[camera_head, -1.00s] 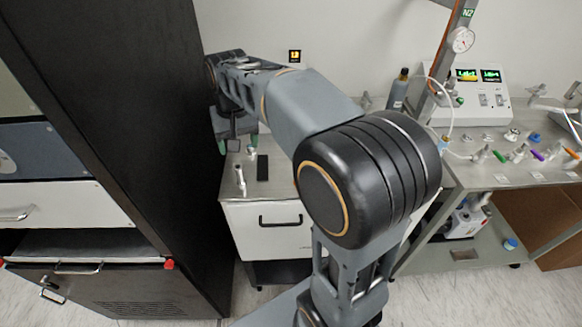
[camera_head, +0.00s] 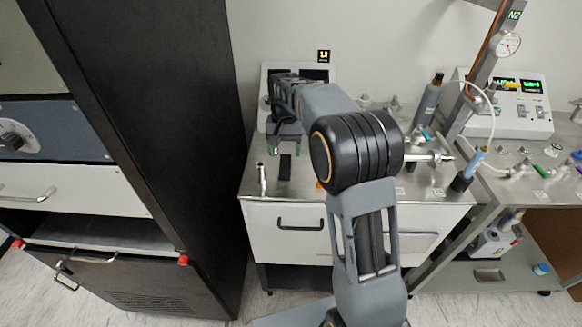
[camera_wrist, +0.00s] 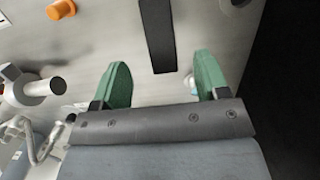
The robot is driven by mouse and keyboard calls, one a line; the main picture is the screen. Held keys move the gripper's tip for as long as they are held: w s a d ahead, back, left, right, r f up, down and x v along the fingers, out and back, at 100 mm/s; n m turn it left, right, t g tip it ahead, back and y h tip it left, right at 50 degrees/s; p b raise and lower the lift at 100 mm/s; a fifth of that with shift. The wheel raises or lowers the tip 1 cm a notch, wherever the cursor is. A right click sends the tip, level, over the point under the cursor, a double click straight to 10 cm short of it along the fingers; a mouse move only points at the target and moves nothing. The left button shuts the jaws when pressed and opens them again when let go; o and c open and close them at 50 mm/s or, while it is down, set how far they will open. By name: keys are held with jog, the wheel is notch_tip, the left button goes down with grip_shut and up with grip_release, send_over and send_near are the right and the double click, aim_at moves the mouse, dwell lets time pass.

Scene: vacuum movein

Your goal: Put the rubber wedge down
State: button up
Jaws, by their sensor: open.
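The rubber wedge appears to be the black strip (camera_head: 285,168) lying on the steel top of the cabinet. It also shows in the wrist view (camera_wrist: 157,32), running in from the top edge. My gripper (camera_head: 285,144) is open and empty over the cabinet top, just behind the strip in the head view. In the wrist view its green fingers (camera_wrist: 162,60) are spread wide, with the strip's near end between their tips in the picture. Neither finger appears to touch it. The exact height of the fingers above the surface is hard to tell.
A small metal cylinder (camera_head: 262,178) stands left of the strip. An orange knob (camera_wrist: 61,9) and metal fittings (camera_wrist: 35,90) lie left in the wrist view. A tall dark cabinet (camera_head: 190,150) stands close on the left. A bottle (camera_head: 428,103) stands at the right.

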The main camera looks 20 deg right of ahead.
aim_at(285, 168)
jog(key=shift+s+f, duration=0.2)
jog(key=shift+f, duration=1.3)
jog(key=shift+s+f, duration=0.2)
jog(key=shift+f, duration=1.3)
jog(key=c, duration=1.1)
jog(key=shift+r, duration=0.15)
